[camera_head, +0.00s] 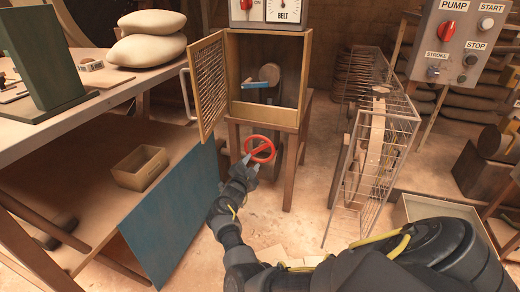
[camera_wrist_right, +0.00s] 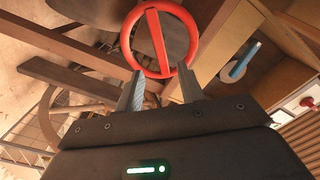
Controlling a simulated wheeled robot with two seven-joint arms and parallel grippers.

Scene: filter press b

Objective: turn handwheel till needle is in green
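The red handwheel (camera_head: 261,149), a ring with one crossbar, is below the open wooden cabinet. My right gripper (camera_head: 246,162) is at its near left side. In the right wrist view, the handwheel (camera_wrist_right: 160,40) is just ahead of my right gripper (camera_wrist_right: 161,76). The two fingers are spread apart, with the near rim at the gap between their tips. I cannot tell whether they touch it. The BELT gauge (camera_head: 285,8) is cut off by the top edge, so its green zone and the needle's reading cannot be made out. My left gripper is not in view.
The cabinet (camera_head: 267,113) has its mesh door (camera_head: 208,85) swung open to the left. A blue lever (camera_head: 258,85) is inside. A wire cage (camera_head: 380,155) stands right, below a PUMP/STROKE control panel (camera_head: 455,45). A workbench (camera_head: 60,118) and blue panel (camera_head: 175,222) are left.

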